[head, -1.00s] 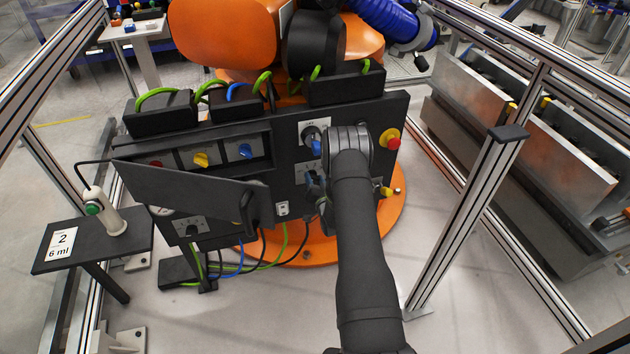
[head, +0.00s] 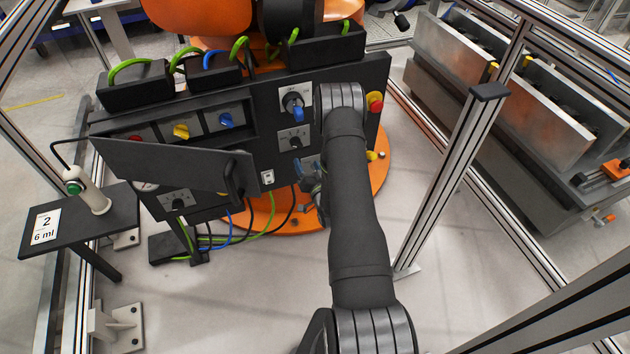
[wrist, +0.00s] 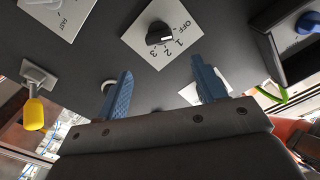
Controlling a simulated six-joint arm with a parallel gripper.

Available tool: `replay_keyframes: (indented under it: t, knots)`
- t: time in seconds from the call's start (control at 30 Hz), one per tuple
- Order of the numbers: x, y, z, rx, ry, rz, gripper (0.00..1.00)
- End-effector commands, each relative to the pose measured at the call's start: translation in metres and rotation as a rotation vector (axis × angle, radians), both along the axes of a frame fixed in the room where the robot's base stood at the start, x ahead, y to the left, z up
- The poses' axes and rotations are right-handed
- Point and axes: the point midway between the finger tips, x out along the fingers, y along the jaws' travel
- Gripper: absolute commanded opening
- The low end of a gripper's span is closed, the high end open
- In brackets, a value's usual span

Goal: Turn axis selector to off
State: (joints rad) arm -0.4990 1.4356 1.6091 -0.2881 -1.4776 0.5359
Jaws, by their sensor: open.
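The axis selector (wrist: 160,35) is a black knob on a white plate marked OFF, 1, 2 and 3, at the top centre of the wrist view. Its light mark faces the numbers, seemingly near the 1, not OFF. In the head view, the black knob on the lower white plate (head: 294,138) appears to be this selector. My gripper (wrist: 163,88) is open, its two blue fingers apart and empty. They are clear of the knob, which shows beyond and between them. In the head view my gripper (head: 313,176) is partly hidden by my arm, low beside the panel.
A plate marked FAST (wrist: 60,14) and a yellow handle (wrist: 34,113) are at the left of the wrist view. A blue handle (wrist: 308,22) is at the right. In the head view, a red button (head: 375,101) sits right of my arm, and an open black door (head: 160,165) juts out left.

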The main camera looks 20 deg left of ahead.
Motion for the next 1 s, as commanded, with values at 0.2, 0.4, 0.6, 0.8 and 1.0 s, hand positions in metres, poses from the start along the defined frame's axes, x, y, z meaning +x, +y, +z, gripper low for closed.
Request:
replay_keyframes:
  t: [0.2, 0.4, 0.6, 0.8, 1.0]
  knots:
    - [-0.033, -0.033, 0.000, -0.001, 0.002, -0.002, 0.64]
    - [-0.048, -0.048, 0.000, 0.000, 0.000, -0.001, 0.64]
    - [-0.051, -0.051, 0.000, 0.001, -0.001, 0.000, 0.64]
    - [-0.051, -0.051, 0.000, 0.000, -0.001, 0.000, 0.64]
    - [-0.051, -0.050, 0.000, 0.000, -0.001, 0.000, 0.64]
